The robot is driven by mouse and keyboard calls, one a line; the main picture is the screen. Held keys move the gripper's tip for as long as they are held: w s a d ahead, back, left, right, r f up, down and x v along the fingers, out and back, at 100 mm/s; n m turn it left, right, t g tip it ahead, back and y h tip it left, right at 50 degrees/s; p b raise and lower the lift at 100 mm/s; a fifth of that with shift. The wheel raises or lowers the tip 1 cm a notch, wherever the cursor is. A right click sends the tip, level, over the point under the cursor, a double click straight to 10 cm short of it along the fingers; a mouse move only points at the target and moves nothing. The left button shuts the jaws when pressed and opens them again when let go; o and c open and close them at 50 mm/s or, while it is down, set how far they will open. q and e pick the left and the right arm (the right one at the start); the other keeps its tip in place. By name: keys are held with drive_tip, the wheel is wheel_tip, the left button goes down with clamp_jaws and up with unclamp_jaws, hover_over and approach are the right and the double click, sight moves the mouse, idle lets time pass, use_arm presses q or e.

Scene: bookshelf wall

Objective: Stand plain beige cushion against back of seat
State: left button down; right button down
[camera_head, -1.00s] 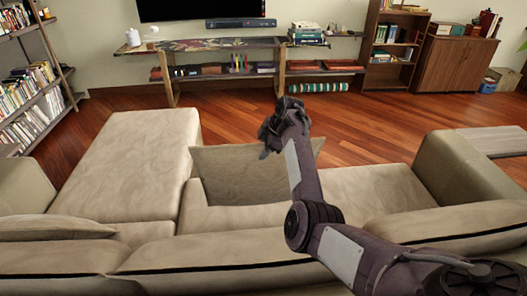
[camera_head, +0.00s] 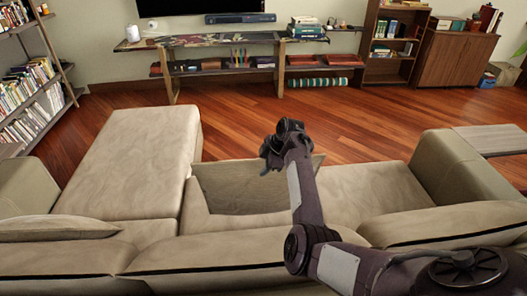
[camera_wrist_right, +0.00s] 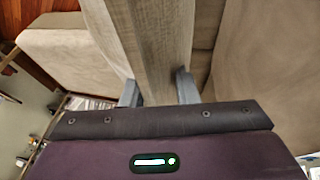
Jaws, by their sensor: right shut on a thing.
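The plain beige cushion (camera_head: 237,187) is tilted on edge above the sofa seat in the head view, partly hidden behind my right arm. My right gripper (camera_head: 272,162) is shut on its upper edge. In the right wrist view the cushion (camera_wrist_right: 155,45) runs between the two fingers of the right gripper (camera_wrist_right: 158,90). The sofa seat (camera_head: 365,195) lies beside and below the cushion. The sofa back (camera_head: 220,252) crosses the near side. Whether the cushion's lower edge touches the seat is hidden. My left gripper is not in view.
A chaise section (camera_head: 135,160) extends at the left. Another beige cushion (camera_head: 55,228) lies by the left armrest. The right armrest (camera_head: 455,165) bounds the seat. Open wooden floor (camera_head: 235,115) lies beyond, before a low shelf (camera_head: 225,68).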

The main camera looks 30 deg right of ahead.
sight(267, 189)
drive_tip(key=s+a+f+p, duration=0.3)
drive_tip(key=s+f+p, duration=0.1)
drive_tip(key=s+f, duration=0.2)
drive_tip(key=shift+s+a, duration=0.15)
drive_tip(key=shift+s, duration=0.3)
drive_tip(key=shift+f, duration=0.1)
drive_tip(key=c, duration=1)
unclamp_jaws()
drive_tip(key=shift+c, duration=0.2)
drive_tip(key=shift+s, duration=0.1)
drive_tip(key=v, duration=0.7)
drive_tip(key=shift+r, duration=0.35)
drive_tip(key=shift+s, duration=0.1)
